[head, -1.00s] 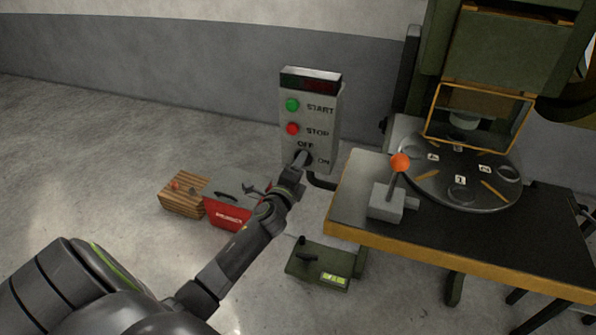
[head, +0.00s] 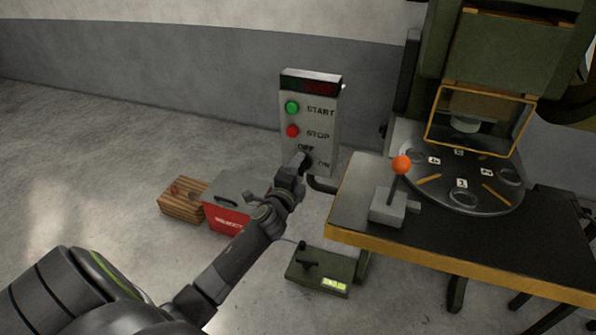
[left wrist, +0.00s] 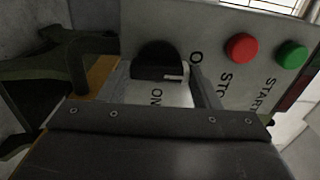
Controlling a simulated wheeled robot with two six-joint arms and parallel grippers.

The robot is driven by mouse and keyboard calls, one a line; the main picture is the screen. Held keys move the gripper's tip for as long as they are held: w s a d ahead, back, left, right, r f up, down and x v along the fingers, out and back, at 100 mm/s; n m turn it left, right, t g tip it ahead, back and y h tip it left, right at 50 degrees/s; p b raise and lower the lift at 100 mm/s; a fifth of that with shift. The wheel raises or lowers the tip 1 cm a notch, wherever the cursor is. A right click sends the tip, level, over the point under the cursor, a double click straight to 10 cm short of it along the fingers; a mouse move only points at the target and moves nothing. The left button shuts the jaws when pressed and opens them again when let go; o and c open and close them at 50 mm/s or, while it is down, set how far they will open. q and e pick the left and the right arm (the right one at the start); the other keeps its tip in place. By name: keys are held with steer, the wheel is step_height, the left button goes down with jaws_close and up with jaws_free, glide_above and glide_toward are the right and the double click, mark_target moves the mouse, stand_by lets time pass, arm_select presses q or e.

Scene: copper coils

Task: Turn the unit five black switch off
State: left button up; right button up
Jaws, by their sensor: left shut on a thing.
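The black switch is a round knob with a white mark, low on the grey control panel (head: 322,143). It shows in the left wrist view (left wrist: 153,57) beside the ON and OFF labels, with its white mark between the two. My left gripper (left wrist: 160,82) has one finger on each side of the knob and is shut on it. In the head view my left gripper (head: 303,162) reaches the panel's lower part and partly hides the knob and OFF label. My right gripper is in neither view.
Above the switch are the red STOP button (head: 292,131) and green START button (head: 292,107). To the right stands a table (head: 480,254) with an orange-knobbed lever (head: 401,166) and numbered turntable (head: 450,195). A red box (head: 222,217) and wooden crate (head: 180,203) sit on the floor left.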

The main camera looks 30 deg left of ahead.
arm_select(q)
steer(key=o, duration=1)
steer(key=shift+s+d, duration=0.1)
steer(key=shift+s, duration=0.4)
steer(key=v, duration=1.6)
steer(key=shift+s, duration=0.2)
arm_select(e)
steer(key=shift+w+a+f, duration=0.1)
arm_select(q)
steer(key=shift+d, duration=0.15)
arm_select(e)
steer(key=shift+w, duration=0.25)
